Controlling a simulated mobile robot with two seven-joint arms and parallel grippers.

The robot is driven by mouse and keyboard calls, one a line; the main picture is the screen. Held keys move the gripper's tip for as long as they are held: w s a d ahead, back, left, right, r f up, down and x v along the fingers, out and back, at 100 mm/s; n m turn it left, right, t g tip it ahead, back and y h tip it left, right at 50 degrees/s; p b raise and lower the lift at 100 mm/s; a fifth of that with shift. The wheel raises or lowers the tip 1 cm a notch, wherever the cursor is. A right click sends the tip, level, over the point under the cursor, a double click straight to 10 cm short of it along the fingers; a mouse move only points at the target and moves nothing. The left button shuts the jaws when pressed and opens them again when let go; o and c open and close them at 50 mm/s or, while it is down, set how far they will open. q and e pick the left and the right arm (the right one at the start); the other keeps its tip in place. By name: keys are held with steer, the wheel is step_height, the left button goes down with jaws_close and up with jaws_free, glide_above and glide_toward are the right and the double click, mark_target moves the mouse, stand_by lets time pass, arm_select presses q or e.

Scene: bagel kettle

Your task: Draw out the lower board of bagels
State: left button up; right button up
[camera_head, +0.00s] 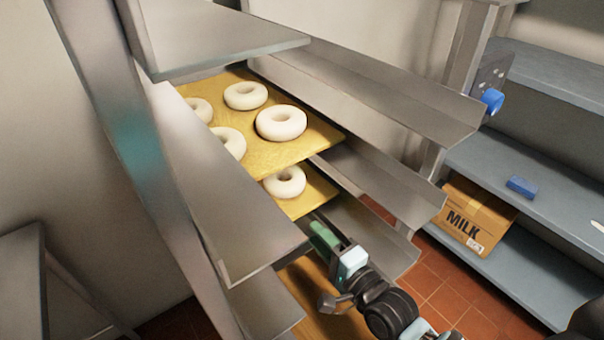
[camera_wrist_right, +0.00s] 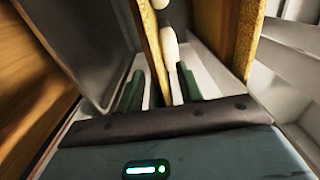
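The lower board (camera_head: 316,194) is a yellow wooden board in the metal rack, mostly hidden under the upper board (camera_head: 262,157). One pale bagel (camera_head: 285,182) shows on it. My right gripper (camera_head: 324,238) is at the front end of the lower board. In the right wrist view its two green fingers (camera_wrist_right: 160,92) stand apart, one on each side of a board edge (camera_wrist_right: 151,50), with a gap visible beside the board. A bagel (camera_wrist_right: 168,48) shows beyond, and the other board (camera_wrist_right: 243,45) is to the right. My left gripper is not in view.
Several bagels, such as this one (camera_head: 281,122), lie on the upper board. Metal rack rails (camera_head: 385,180) flank the boards. A wooden surface (camera_head: 318,300) lies below. At right, blue-grey shelves (camera_head: 545,190) hold a milk carton box (camera_head: 474,217) and a blue block (camera_head: 522,187).

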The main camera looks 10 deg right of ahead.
mark_target(297, 216)
steer(key=shift+b+x, duration=0.3)
steer(key=shift+x, duration=3.85)
jaws_close()
steer(key=shift+r, duration=0.1)
